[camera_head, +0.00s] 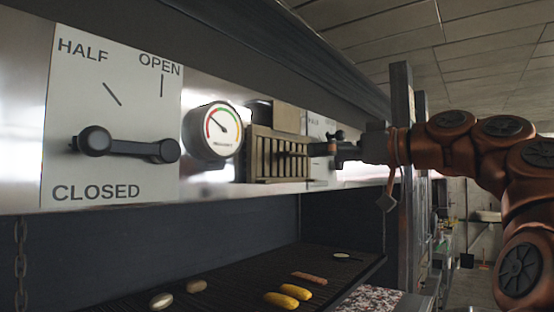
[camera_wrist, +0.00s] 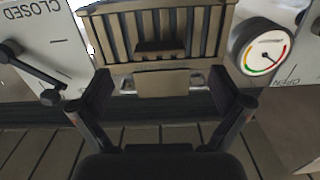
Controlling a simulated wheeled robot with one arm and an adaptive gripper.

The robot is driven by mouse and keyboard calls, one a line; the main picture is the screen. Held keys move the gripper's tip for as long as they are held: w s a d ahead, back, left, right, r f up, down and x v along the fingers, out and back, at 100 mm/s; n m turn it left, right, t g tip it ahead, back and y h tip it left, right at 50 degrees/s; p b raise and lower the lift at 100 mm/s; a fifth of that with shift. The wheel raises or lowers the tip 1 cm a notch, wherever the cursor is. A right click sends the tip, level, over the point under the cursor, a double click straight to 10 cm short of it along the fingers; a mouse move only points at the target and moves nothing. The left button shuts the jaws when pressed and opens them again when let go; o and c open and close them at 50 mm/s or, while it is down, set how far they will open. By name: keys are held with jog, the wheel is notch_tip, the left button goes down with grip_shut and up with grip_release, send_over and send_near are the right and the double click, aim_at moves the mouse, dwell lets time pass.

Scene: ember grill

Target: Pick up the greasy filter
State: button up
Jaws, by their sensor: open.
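The greasy filter (camera_head: 264,160) is a brownish slatted panel on the steel hood front, right of the round gauge. In the wrist view, which looks upside down, the filter (camera_wrist: 122,36) fills the top middle, with a dark block (camera_wrist: 160,47) sticking out from its slats. My gripper (camera_head: 322,149) is in front of the filter's right part in the head view; I cannot tell if it touches. In the wrist view my gripper (camera_wrist: 162,88) is open, its dark fingers spread wide with nothing clearly held between them.
A plain beige plate (camera_head: 288,117) sits above the filter. A gauge (camera_head: 212,130) and a black lever (camera_head: 128,146) on a HALF/OPEN/CLOSED panel (camera_head: 112,185) lie to the left. Below is a dark grill (camera_head: 235,285) with several food pieces. A grey post (camera_head: 402,110) stands near my arm.

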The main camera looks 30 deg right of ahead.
aim_at(299, 153)
jog(key=shift+r+p+x, duration=0.15)
jog(key=shift+p+x, duration=0.65)
jog(key=shift+x, duration=0.95)
jog(key=shift+r+p+x, duration=0.15)
jog(key=shift+p+x, duration=0.65)
jog(key=shift+x, duration=0.9)
jog(key=shift+c, duration=0.2)
jog(key=c, duration=1.6)
jog(key=shift+o, duration=0.2)
jog(key=shift+r, duration=0.2)
